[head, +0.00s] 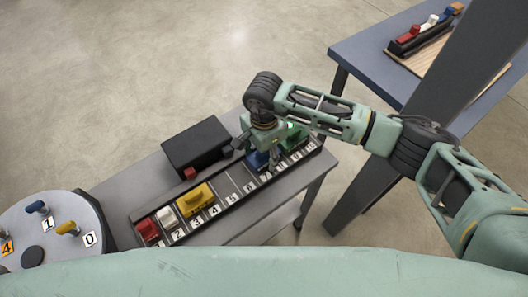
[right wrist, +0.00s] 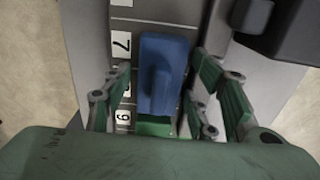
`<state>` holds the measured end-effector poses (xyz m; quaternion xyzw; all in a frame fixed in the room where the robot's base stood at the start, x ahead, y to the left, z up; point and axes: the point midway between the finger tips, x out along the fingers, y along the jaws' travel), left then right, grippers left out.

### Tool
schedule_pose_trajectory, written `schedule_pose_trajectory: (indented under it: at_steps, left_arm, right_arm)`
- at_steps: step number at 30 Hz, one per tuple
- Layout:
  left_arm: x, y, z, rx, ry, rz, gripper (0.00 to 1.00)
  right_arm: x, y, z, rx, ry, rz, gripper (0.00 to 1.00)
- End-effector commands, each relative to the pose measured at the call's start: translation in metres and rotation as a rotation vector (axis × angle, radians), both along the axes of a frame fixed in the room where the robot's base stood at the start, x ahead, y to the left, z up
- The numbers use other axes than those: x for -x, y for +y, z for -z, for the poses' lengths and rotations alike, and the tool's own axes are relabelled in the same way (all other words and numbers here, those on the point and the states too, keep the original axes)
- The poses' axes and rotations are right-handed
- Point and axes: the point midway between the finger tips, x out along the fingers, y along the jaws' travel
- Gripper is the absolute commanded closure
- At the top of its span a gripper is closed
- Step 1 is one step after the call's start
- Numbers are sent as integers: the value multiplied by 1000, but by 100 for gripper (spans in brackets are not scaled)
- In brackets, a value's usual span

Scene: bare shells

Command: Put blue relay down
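The blue relay (head: 258,160) sits in the numbered rail (head: 232,190), around slots 7 and 8. In the right wrist view the blue relay (right wrist: 163,75) lies lengthwise along the rail, its raised grip facing the camera. My right gripper (head: 260,145) is over it, partly covering it in the head view. In the right wrist view its fingers (right wrist: 160,92) stand apart on either side of the relay, with a visible gap on the left. Whether the right finger touches it is unclear. My left gripper is not in view.
A green relay (head: 292,135) adjoins the blue one. Yellow (head: 197,197), white (head: 166,215) and red (head: 148,230) relays fill the near end. A black box (head: 197,147) stands behind the rail. A round table (head: 50,235) is left; a blue-topped table (head: 375,55) is back right.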

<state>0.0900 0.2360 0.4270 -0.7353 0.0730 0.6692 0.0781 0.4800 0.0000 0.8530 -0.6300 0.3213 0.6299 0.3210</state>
Motion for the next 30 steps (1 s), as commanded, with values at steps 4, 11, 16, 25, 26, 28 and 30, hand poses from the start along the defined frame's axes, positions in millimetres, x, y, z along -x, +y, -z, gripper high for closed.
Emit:
schedule_pose_trajectory:
  at_steps: [4, 11, 16, 25, 26, 28, 30]
  left_arm:
    - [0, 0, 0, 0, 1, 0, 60]
    - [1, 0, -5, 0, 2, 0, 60]
    - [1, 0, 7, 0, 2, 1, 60]
    - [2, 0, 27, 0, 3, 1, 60]
    - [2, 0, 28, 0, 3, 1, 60]
    - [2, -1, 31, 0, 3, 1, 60]
    - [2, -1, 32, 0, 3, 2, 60]
  right_arm:
    - [0, 0, 0, 0, 0, 0, 44]
    - [0, 0, -4, 0, 0, 0, 44]
    - [-2, 0, -25, -2, -6, -3, 44]
    - [-1, 0, -90, -1, -6, 0, 44]
    - [-1, 0, -95, -1, -4, -1, 44]
    - [-1, 0, -105, 0, -4, -1, 44]
    - [-1, 0, -113, 0, -3, -1, 44]
